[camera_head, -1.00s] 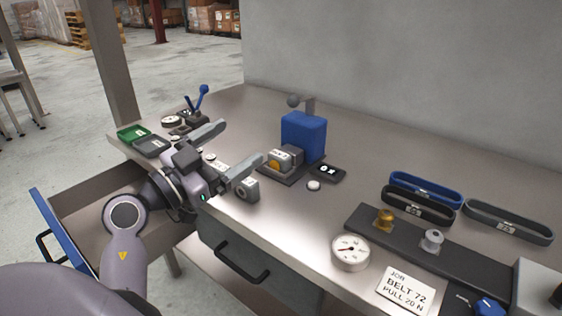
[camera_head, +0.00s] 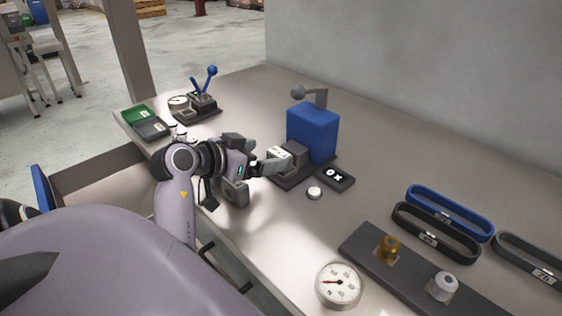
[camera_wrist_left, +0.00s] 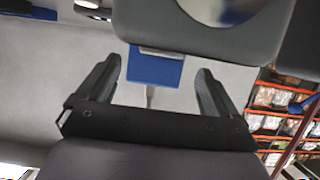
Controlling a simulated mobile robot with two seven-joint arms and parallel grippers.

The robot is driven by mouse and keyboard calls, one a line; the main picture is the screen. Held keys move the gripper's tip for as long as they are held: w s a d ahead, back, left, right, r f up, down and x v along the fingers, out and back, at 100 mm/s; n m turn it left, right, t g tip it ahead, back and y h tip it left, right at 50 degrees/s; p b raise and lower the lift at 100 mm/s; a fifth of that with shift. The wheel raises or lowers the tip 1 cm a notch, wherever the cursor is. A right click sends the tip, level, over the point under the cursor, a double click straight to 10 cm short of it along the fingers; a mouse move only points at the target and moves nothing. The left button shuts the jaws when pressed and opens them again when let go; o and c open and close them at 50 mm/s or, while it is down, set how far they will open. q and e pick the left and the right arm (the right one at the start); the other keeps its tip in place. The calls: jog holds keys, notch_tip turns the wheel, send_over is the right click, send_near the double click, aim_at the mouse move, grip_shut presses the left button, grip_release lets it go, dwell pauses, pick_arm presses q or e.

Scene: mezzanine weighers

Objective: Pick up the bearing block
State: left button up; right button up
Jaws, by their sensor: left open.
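A grey block with a labelled face (camera_head: 279,155) sits on the dark base of the blue press (camera_head: 312,130). A second small grey block (camera_head: 236,193) with a rounded face stands near the table's front edge, below my left wrist. I cannot tell for sure which of the two is the bearing block. My right gripper is not in view.
A black display (camera_head: 335,177) and a white button (camera_head: 314,193) lie in front of the press. A dial gauge (camera_head: 339,285), a dark rail (camera_head: 405,270) and belts (camera_head: 450,213) are at the right.

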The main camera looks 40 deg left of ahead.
aim_at(278, 153)
pick_arm(q)
jog(key=x, duration=0.2)
jog(key=shift+w+f, duration=0.25)
jog(key=shift+f, duration=0.1)
jog(key=shift+w+f, duration=0.1)
jog(key=shift+w, duration=0.4)
jog(key=c, duration=1.4)
jog(key=shift+r, duration=0.55)
notch_tip(278, 153, up, 19)
jog(key=p, duration=0.4)
